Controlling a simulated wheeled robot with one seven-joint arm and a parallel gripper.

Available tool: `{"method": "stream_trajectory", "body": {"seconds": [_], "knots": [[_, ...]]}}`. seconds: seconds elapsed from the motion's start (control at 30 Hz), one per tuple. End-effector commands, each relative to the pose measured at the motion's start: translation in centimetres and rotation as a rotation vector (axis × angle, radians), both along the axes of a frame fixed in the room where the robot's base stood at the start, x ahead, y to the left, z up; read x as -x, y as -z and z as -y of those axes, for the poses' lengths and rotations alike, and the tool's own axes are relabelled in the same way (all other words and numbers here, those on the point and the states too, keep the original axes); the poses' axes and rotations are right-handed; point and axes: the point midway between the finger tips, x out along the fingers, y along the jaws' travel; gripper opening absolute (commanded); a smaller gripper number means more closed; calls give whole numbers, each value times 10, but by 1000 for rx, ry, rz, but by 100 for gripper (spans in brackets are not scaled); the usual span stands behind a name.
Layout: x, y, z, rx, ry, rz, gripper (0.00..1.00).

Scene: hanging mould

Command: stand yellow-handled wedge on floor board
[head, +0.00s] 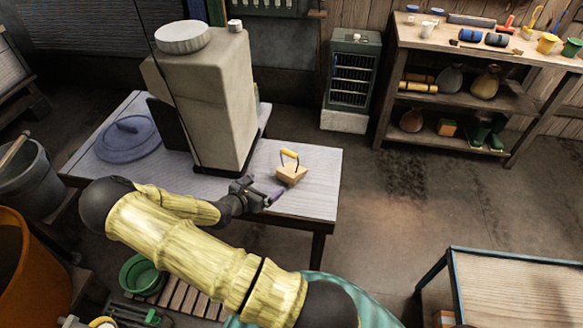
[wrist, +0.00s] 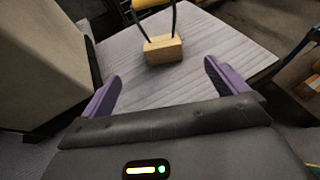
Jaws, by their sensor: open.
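The yellow-handled wedge (head: 291,173) is a light wooden block with a dark wire bail and a yellow grip. It stands on the grey table (head: 318,190), near its right end. In the wrist view the wedge (wrist: 163,50) is ahead of the fingers, its yellow grip cut by the top edge. My gripper (head: 268,195) is open and empty, in front and left of the wedge and apart from it. Its purple fingers (wrist: 163,75) are spread in the wrist view. A slatted wooden board (head: 180,298) lies on the floor at the lower left, partly hidden by my arm.
A tall beige box-like body (head: 212,95) stands on the table left of the wedge, with a blue round lid (head: 128,138) beyond. A green bowl (head: 143,275) is by the slatted board. An orange bin (head: 30,275) is at far left. Floor right of the table is clear.

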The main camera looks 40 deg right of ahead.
Motion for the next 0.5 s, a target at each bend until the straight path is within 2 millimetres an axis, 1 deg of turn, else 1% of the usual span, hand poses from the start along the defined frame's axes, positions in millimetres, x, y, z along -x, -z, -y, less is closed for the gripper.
{"method": "stream_trajectory", "body": {"seconds": [0.3, 0.37, 0.5], "knots": [[0, 1, 2, -1, 2, 1, 98], [-2, 2, 6, -2, 3, 2, 98], [-6, 10, 26, -2, 8, -1, 98]]}}
